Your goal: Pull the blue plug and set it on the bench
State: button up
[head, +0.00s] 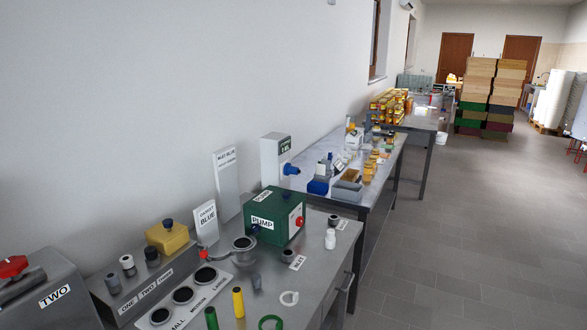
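A blue plug (289,170) sticks out of the right side of an upright white-and-green box (274,158) standing against the wall at the back of the near bench. The plug appears seated in the box. My gripper is not in view.
A green pump box (273,216) stands in front of the plug's box. Open floor (460,260) lies right.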

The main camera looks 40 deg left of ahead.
aim_at(291, 170)
jog(key=u, duration=0.05)
jog(key=i, duration=1.45)
jog(key=u, duration=1.25)
jog(key=i, duration=0.8)
jog(key=u, duration=0.5)
